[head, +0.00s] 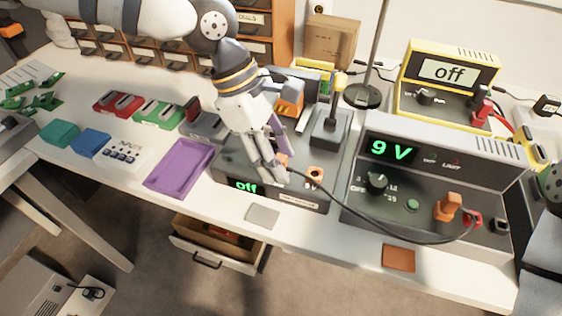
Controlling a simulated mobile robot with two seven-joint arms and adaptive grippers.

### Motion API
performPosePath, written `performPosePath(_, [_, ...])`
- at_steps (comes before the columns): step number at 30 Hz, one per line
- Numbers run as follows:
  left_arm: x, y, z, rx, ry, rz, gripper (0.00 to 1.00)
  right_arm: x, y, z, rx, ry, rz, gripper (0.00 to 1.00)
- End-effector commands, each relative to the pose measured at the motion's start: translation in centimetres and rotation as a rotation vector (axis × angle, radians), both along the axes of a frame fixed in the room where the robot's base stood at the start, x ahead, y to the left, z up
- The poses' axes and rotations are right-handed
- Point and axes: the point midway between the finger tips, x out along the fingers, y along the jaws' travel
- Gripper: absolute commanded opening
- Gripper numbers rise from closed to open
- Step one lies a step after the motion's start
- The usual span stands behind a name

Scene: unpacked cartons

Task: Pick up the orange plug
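My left gripper (274,176) points down over the front of the grey unit (322,205) with the green "off" display. A small orange piece (283,158) shows right beside its fingers, partly hidden by them. I cannot tell whether the fingers hold it. A black cable runs from near these fingertips to the right, over the 9 V power supply (410,185). An orange plug (448,207) stands upright on the right front of that supply, beside a red connector (472,219). An orange-rimmed socket (316,174) is just right of the gripper.
A purple tray (180,168) and coloured blocks lie to the left. A dark stand (331,127) rises right of the gripper. An open drawer (215,245) is below the table's front edge.

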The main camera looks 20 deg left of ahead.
Motion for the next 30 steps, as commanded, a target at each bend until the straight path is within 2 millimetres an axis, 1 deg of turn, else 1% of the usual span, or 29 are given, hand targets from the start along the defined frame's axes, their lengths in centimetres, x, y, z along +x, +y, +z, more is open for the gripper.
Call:
performPosePath(1, [0.0, 0.0, 0.1, 0.0, -0.001, 0.0, 0.4, 0.0, 0.0, 0.0, 0.0, -0.001, 0.0, 0.4])
performPosePath(2, [0.0, 0.0, 0.1, 0.0, -0.001, 0.0, 0.38, 0.0, 0.0, 0.0, 0.0, -0.001, 0.0, 0.4])
performPosePath(3, [0.0, 0.0, 0.1, 0.0, -0.001, 0.0, 0.29, 0.0, 0.0, 0.0, 0.0, -0.001, 0.0, 0.4])
performPosePath(5, [0.0, 0.0, 0.1, 0.0, -0.001, 0.0, 0.15, 0.0, 0.0, 0.0, 0.0, -0.001, 0.0, 0.4])
performPosePath(6, [0.0, 0.0, 0.1, 0.0, -0.001, 0.0, 0.06, 0.0, 0.0, 0.0, 0.0, -0.001, 0.0, 0.4])
performPosePath(7, [0.0, 0.0, 0.1, 0.0, -0.001, 0.0, 0.0, 0.0, 0.0, 0.0, 0.0, -0.001, 0.0, 0.4])
performPosePath(16, [0.0, 0.0, 0.1, -0.001, -0.001, -0.001, 0.0, 0.0, 0.0, 0.0, 0.0, -0.001, 0.0, 0.4])
performPosePath(20, [0.1, 0.0, 0.9, -0.002, -0.003, 0.0, 0.0, 0.0, 0.0, 0.0, 0.0, -0.001, 0.0, 0.4])
performPosePath(22, [0.1, 0.0, 1.9, -0.002, -0.005, 0.0, 0.0, 0.1, 0.0, 0.1, 0.0, -0.002, 0.0, 0.4])
performPosePath(24, [0.1, 0.0, 3.5, -0.002, -0.006, 0.0, 0.0, 0.1, 0.0, 0.1, 0.0, -0.004, 0.0, 0.4])
performPosePath(26, [-1.2, -0.1, 5.2, -0.002, -0.011, -0.003, 0.0, 0.7, 0.0, 0.7, 0.0, -0.026, 0.0, 0.4])
performPosePath(30, [-4.6, -0.5, 9.7, -0.002, -0.023, -0.003, 0.0, 2.2, 0.0, 2.2, 0.0, -0.08, -0.001, 0.4])
